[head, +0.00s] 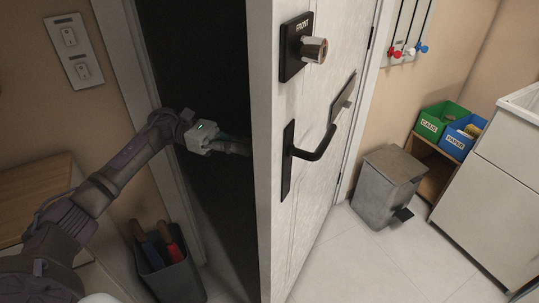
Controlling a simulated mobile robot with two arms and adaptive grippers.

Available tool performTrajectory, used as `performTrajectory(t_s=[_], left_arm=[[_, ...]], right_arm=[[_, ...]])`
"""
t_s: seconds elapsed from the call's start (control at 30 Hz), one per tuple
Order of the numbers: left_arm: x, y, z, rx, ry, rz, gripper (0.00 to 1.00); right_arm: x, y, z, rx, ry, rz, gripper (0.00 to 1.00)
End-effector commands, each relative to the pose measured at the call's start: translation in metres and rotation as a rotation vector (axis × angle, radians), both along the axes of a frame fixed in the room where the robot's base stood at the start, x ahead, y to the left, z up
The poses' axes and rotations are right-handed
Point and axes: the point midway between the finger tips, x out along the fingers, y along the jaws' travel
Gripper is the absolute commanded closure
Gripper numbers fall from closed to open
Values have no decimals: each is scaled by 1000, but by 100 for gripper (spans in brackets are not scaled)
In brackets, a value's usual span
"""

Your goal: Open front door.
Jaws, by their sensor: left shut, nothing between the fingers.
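The white front door (312,190) stands ajar, its edge facing me, with a dark gap (205,60) to its left. A black lock plate marked FRONT with a round metal knob (313,50) sits high on the door. Below it is a black lever handle (312,152) on a long plate. My left gripper (240,148) reaches into the dark gap beside the door's edge, apart from the handle. Its fingertips are partly hidden behind the door edge; it is shut and empty. I cannot tell whether it touches the door. My right gripper is not in view.
A grey pedal bin (385,186) stands right of the door, beside green (435,121) and blue (461,136) sorting boxes and a white cabinet (490,200). A dark bin (170,272) stands at lower left.

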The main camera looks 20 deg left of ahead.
Motion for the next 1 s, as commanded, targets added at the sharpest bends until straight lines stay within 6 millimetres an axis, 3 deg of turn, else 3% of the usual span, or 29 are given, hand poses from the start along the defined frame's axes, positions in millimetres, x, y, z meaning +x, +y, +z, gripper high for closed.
performTrajectory(t_s=[0.53,0.7,1.0], left_arm=[[4,-108,5,-8,7,0,100],[5,-125,2,-6,7,2,100],[5,-130,0,-5,6,4,100]], right_arm=[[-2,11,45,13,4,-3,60],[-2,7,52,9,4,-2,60],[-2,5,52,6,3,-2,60]])
